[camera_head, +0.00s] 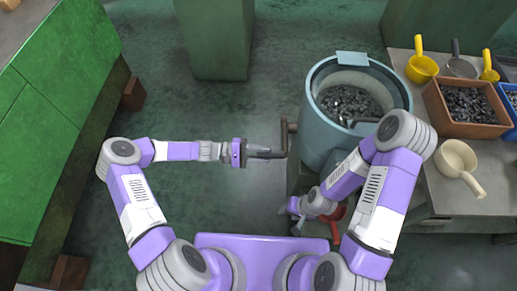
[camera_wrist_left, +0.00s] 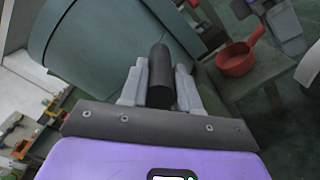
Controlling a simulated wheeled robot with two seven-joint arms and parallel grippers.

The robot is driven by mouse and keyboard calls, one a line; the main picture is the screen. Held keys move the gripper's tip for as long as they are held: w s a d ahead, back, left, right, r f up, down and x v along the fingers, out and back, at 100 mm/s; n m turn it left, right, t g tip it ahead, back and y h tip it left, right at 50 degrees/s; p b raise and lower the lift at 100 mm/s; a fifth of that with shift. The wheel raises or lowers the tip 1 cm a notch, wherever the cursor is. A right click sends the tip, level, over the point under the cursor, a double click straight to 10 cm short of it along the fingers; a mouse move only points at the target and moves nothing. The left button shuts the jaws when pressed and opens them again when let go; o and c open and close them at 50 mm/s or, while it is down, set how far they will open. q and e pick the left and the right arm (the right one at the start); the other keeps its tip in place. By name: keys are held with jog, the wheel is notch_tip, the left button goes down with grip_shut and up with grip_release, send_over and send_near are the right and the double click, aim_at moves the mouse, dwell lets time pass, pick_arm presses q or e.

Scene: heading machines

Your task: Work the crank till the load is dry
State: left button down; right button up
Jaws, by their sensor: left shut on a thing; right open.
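The machine is a round blue-grey drum (camera_head: 312,125) with an open top. A dark load of small metal pieces (camera_head: 345,101) lies inside it. The crank (camera_head: 285,136) sticks out from the drum's left side. My left gripper (camera_head: 264,153) is shut on the crank's dark handle. In the left wrist view the black cylindrical handle (camera_wrist_left: 160,78) stands between the two grey fingers, with the drum wall (camera_wrist_left: 100,45) behind. My right gripper (camera_head: 296,215) is open, low in front of the drum and apart from it. Whether the load is wet cannot be seen.
A bench (camera_head: 430,180) at the right carries a brown bin (camera_head: 465,105) of dark pieces, yellow scoops (camera_head: 421,68) and a cream scoop (camera_head: 457,160). A red scoop (camera_wrist_left: 236,60) rests low near the drum. Green cabinets (camera_head: 62,80) stand left; floor between is clear.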

pick_arm(q)
jog(key=shift+s+f, duration=0.15)
jog(key=shift+f, duration=0.3)
jog(key=c, duration=0.8)
grip_release()
jog(key=a+p, duration=0.1)
jog(key=a, duration=0.6)
jog(key=shift+a, duration=0.35)
